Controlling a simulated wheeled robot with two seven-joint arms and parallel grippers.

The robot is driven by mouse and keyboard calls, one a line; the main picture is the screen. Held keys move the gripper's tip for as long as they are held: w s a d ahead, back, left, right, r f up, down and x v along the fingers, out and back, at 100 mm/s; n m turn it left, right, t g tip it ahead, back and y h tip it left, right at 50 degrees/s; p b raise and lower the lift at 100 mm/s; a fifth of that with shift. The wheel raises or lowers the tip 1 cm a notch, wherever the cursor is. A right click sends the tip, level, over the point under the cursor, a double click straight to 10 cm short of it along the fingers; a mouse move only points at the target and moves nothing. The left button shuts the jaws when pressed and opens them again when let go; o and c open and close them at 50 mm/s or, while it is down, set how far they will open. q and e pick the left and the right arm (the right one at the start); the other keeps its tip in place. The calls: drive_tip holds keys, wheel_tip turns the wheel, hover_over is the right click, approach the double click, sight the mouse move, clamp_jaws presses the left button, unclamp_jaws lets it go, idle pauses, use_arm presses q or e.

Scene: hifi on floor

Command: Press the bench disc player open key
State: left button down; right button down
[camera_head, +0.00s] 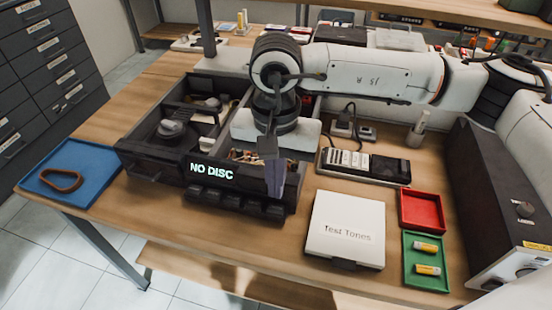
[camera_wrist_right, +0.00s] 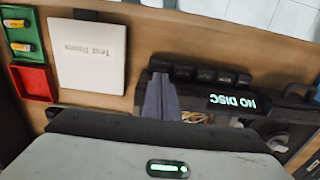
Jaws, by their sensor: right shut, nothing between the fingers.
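The black disc player (camera_head: 150,150) sits on the wooden bench, its top open with parts showing inside. Its lit display (camera_head: 212,172) reads "NO DISC". A row of dark keys (camera_head: 236,203) runs along its front edge; the row also shows in the right wrist view (camera_wrist_right: 205,74). Their labels are too small to read. My right gripper (camera_head: 275,192) is shut and empty, pointing down over the right end of the player's front. In the right wrist view its fingertips (camera_wrist_right: 160,80) appear beside the end key. Whether they touch it, I cannot tell. My left gripper is not in view.
A white "Test Tones" case (camera_head: 346,228) lies right of the player. Beyond it are a red tray (camera_head: 422,193) and a green tray (camera_head: 410,270) with batteries. A blue tray (camera_head: 100,160) holds a brown loop at left. A black-and-white device (camera_head: 360,166) lies behind the case.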

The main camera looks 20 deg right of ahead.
sight(276, 208)
drive_tip(key=shift+f+p, duration=0.3)
drive_tip(key=shift+f, duration=1.95)
